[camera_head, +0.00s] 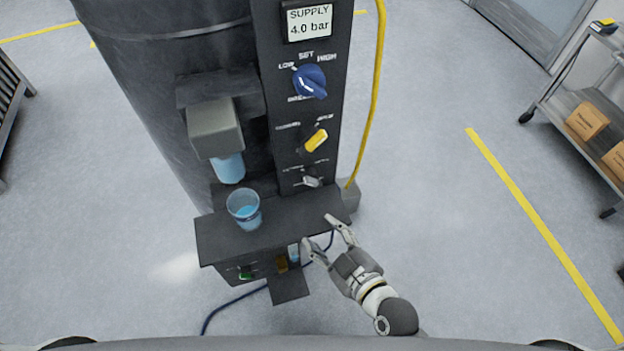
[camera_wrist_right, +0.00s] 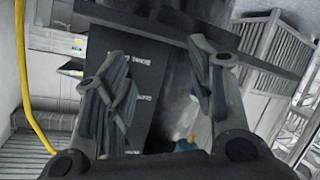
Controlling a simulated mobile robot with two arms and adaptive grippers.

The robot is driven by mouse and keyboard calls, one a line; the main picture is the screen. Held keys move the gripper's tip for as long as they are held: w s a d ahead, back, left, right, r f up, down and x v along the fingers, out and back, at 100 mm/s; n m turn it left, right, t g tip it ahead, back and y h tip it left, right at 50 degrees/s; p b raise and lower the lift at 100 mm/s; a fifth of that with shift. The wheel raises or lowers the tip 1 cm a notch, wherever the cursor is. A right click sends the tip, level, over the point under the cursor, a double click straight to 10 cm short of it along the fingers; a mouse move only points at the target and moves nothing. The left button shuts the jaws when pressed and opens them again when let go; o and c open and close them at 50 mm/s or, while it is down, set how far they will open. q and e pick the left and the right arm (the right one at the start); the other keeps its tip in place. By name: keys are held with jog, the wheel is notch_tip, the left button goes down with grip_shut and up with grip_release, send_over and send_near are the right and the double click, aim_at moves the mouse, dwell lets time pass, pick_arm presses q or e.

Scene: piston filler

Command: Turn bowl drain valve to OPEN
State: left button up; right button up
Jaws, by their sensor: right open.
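A dark filling machine has a column (camera_head: 268,60) with several controls. The labels beside the lower controls are too blurred to read, so I cannot tell which one is the bowl drain valve. They are a yellow handle (camera_head: 317,139), tilted up to the right, and a small grey lever (camera_head: 312,182) below it. My right gripper (camera_head: 316,229) is open and empty at the right front corner of the machine's shelf (camera_head: 290,212), below and apart from both handles. In the right wrist view its spread fingers (camera_wrist_right: 155,62) show before a dark panel (camera_wrist_right: 135,85). My left gripper is not in view.
A blue SET knob (camera_head: 310,80) sits under the 4.0 bar display (camera_head: 309,21). A cup (camera_head: 244,208) stands on the shelf below a nozzle (camera_head: 229,168). A yellow hose (camera_head: 369,110) hangs right of the column. Floor to the right is clear up to a cart (camera_head: 577,85).

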aim_at(313, 185)
notch_tip(313, 185, up, 5)
jog(key=w+t+h, duration=0.1)
jog(key=t+h, duration=0.1)
jog(key=t, duration=0.3)
jog(key=shift+n, duration=0.4)
jog(key=p+x, duration=0.1)
jog(key=x, duration=0.9)
jog(key=shift+w+a+p, duration=0.15)
jog(key=shift+w+p, duration=0.05)
jog(key=shift+p, duration=0.15)
jog(key=shift+c, duration=0.2)
jog(key=c, duration=1)
